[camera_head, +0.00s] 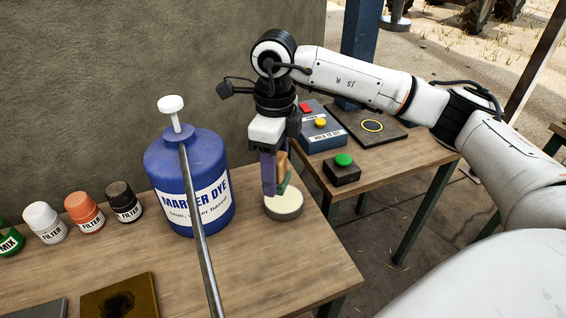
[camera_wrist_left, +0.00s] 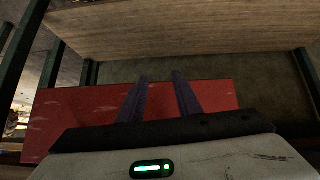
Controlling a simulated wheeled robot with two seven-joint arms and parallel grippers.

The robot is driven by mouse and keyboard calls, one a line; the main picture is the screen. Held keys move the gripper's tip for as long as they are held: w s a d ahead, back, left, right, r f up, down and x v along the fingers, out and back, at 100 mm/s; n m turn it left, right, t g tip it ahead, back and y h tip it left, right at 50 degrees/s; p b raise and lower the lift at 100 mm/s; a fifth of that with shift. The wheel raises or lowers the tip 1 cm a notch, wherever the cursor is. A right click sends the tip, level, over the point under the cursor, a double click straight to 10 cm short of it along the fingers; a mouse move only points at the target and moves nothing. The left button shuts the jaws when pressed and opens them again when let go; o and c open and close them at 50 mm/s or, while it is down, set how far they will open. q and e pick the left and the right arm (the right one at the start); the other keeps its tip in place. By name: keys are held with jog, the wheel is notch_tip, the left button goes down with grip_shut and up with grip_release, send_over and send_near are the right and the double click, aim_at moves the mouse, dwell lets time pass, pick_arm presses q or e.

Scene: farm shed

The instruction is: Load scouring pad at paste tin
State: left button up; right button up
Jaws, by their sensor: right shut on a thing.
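My right gripper (camera_head: 270,185) points down at the right end of the table and is shut on the scouring pad (camera_head: 284,172), which looks orange-brown with a green face. The paste tin (camera_head: 285,208) is a low round tin with pale cream paste, directly below the gripper. The pad's lower edge is at or just above the paste; I cannot tell if it touches. My left gripper (camera_wrist_left: 160,75) shows in the left wrist view with its two purple fingers apart and nothing between them.
A blue marker dye bottle (camera_head: 188,190) with a white pump stands left of the tin. Several filter jars (camera_head: 85,212) and a brown-gold plate (camera_head: 122,299) are further left. A second table holds a green button box (camera_head: 343,170). A red panel (camera_wrist_left: 75,115) lies beyond my left fingers.

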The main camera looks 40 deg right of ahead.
aim_at(283, 182)
jog(key=d+f+m+b, duration=0.1)
jog(key=f+m, duration=0.1)
jog(key=m, duration=0.1)
jog(key=w+d+f+m+b, duration=0.1)
jog(key=f+m, duration=0.1)
jog(key=m, duration=0.1)
jog(key=w+d+f+m+b, duration=0.1)
jog(key=f+m, duration=0.1)
jog(key=m, duration=0.1)
jog(key=shift+d+f+m+b, duration=0.15)
jog(key=shift+f+m+b, duration=0.2)
jog(key=shift+m, duration=0.05)
jog(key=shift+f+b, duration=0.3)
jog(key=shift+f, duration=0.1)
jog(key=shift+f+b, duration=0.3)
jog(key=shift+f, duration=0.25)
dwell(1.5)
jog(key=shift+r, duration=0.1)
